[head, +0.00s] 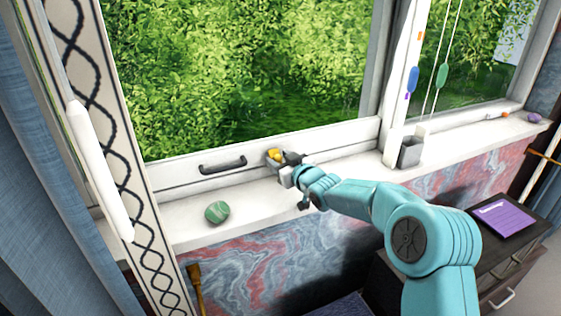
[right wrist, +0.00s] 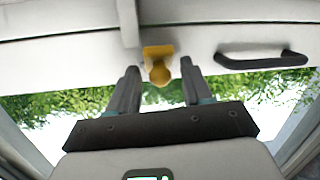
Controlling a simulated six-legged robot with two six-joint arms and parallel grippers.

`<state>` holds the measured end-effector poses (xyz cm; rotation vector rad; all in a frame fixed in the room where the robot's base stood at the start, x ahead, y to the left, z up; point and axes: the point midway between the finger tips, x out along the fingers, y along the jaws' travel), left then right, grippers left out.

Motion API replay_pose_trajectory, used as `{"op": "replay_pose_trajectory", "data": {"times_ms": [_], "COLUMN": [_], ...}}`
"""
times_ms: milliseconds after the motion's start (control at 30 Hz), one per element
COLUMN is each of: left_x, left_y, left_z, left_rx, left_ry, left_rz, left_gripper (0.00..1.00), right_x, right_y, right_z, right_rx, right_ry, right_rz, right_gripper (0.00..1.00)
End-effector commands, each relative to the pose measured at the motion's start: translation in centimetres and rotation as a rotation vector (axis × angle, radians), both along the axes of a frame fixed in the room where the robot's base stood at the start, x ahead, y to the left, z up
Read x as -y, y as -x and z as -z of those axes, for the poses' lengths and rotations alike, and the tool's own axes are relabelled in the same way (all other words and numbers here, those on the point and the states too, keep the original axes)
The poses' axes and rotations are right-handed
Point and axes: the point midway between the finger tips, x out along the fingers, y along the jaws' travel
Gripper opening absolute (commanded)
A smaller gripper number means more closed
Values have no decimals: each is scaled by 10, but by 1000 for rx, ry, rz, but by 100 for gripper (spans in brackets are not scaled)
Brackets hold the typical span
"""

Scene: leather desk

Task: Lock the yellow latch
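The yellow latch (head: 274,154) is on the lower rail of the white window frame, to the right of a black handle (head: 222,165). In the right wrist view the latch (right wrist: 158,66) shows as a yellow plate with a rounded knob. My right gripper (head: 284,160) is at the latch in the head view and partly covers it. In the right wrist view its two dark fingers (right wrist: 158,79) are apart, one on each side of the knob, with gaps between. Whether the fingertips touch the frame is hidden. My left gripper is not in view.
A green striped ball (head: 217,212) lies on the white sill (head: 185,235), left of my right arm. A grey square cup (head: 410,152) stands on the sill to the right. A purple item (head: 503,217) lies on a dark cabinet at the lower right.

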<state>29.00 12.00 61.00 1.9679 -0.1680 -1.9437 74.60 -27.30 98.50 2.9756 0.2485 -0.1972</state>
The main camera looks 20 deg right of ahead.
Motion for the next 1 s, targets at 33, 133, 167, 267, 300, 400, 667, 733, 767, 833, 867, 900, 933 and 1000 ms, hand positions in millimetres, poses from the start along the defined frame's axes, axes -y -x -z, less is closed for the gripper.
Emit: {"op": "replay_pose_trajectory", "data": {"times_ms": [33, 133, 167, 267, 300, 400, 667, 733, 767, 833, 867, 900, 933, 1000], "left_x": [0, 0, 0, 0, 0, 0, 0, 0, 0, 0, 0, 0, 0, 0], "left_y": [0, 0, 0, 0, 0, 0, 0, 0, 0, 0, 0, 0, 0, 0], "left_z": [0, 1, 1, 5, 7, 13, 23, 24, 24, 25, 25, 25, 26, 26], "left_rx": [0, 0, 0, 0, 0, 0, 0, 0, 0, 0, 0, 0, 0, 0], "left_ry": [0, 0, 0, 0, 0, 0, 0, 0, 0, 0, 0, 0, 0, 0], "left_rz": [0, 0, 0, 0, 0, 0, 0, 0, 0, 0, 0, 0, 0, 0], "left_gripper": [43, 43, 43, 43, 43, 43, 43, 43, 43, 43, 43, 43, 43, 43], "right_x": [0, 0, 1, 3, 4, 8, 18, 21, 21, 23, 24, 24, 24, 25], "right_y": [0, 1, 3, 13, 19, 41, 109, 124, 130, 141, 145, 150, 153, 157], "right_z": [0, 0, 0, -1, -2, -5, -15, -18, -18, -21, -21, -22, -23, -23], "right_rx": [0, -1, 0, 0, -1, 0, 1, 1, 0, 1, 1, 1, 1, 1], "right_ry": [0, -1, -1, 0, -1, -1, 0, 0, 0, 0, 0, 1, 1, 0], "right_rz": [0, 0, 0, 1, 1, 2, 2, 3, 3, 3, 2, 2, 1, 1], "right_gripper": [49, 49, 49, 49, 49, 49, 49, 49, 49, 49, 49, 49, 49, 49]}}
